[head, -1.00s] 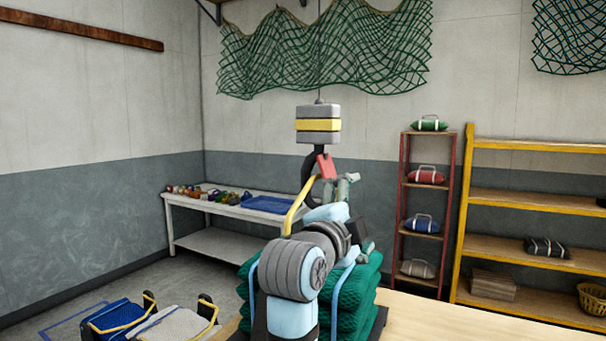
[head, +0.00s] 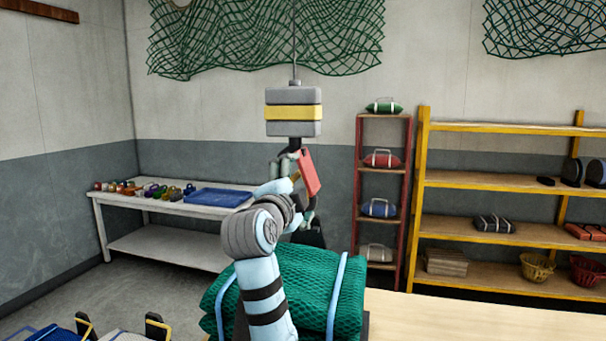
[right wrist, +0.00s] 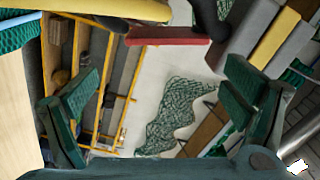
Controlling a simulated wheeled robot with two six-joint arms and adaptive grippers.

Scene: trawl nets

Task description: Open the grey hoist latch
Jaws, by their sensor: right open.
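The grey hoist block (head: 293,128) with a yellow band hangs from a thin cable in the head view. Below it hangs a red latch plate (head: 309,173), tilted. The black hook is mostly hidden behind my right gripper (head: 292,188), which is open with its fingers close to the latch. In the right wrist view the red latch (right wrist: 168,39) lies beyond the open fingers of my gripper (right wrist: 163,75), near the top of the picture. The hoist block (right wrist: 265,32) and part of the black hook (right wrist: 208,16) show at upper right. I cannot tell any contact. My left gripper is out of view.
A white bench (head: 150,207) with small coloured items and a blue tray (head: 218,197) stands behind. Red (head: 359,220) and yellow (head: 419,200) shelves are at right. Air around the hoist is clear.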

